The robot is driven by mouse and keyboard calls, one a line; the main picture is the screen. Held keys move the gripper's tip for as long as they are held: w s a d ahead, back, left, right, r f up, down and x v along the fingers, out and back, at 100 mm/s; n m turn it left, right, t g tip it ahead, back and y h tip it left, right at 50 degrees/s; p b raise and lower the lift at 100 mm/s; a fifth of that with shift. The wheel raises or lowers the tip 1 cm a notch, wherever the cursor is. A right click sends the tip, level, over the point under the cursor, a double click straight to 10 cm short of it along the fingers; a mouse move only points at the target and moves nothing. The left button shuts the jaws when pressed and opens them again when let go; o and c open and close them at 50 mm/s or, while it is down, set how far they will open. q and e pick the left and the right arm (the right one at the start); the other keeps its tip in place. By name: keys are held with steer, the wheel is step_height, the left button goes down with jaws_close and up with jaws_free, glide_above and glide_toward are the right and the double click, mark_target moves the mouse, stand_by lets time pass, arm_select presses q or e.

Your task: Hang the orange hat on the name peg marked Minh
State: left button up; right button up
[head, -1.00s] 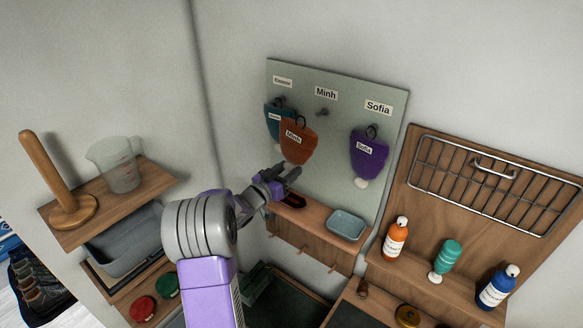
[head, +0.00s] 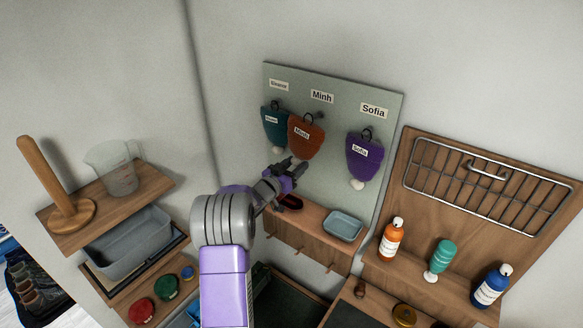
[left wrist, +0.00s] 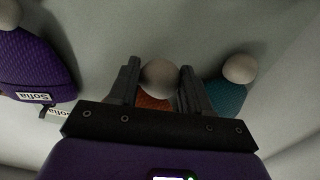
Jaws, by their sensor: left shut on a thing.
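The Minh name plate (head: 321,96) is on the grey-green board. The Minh peg (head: 320,115) below it sits just right of the hat's loop. The loop looks close to the peg; I cannot tell whether they touch. My right gripper is not in view.
A teal hat (head: 274,127) hangs close on the left, partly behind the orange one. A purple hat (head: 363,158) hangs under the Sofia plate (head: 374,111). A wooden shelf (head: 312,219) with a blue tray (head: 343,224) lies below the board.

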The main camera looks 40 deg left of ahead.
arm_select(q)
steer(key=shift+w+a+p, duration=0.15)
steer(key=shift+w+p, duration=0.2)
steer(key=shift+w, duration=0.95)
steer(key=shift+w+a+f+b, duration=0.1)
steer(key=shift+w+f+b, duration=0.5)
steer(key=shift+w+b, duration=0.15)
steer(key=o, duration=1.1)
steer(key=shift+s+d+f+b, duration=0.1)
steer(key=shift+s+b, duration=0.25)
steer(key=shift+s, duration=0.9)
steer(key=shift+s+d+r+b, duration=0.15)
steer(key=shift+s+b, duration=0.15)
steer(key=shift+s, duration=1)
steer(key=shift+s+d+f+b, duration=0.15)
steer(key=shift+s+b, duration=0.2)
steer(key=shift+s, duration=0.9)
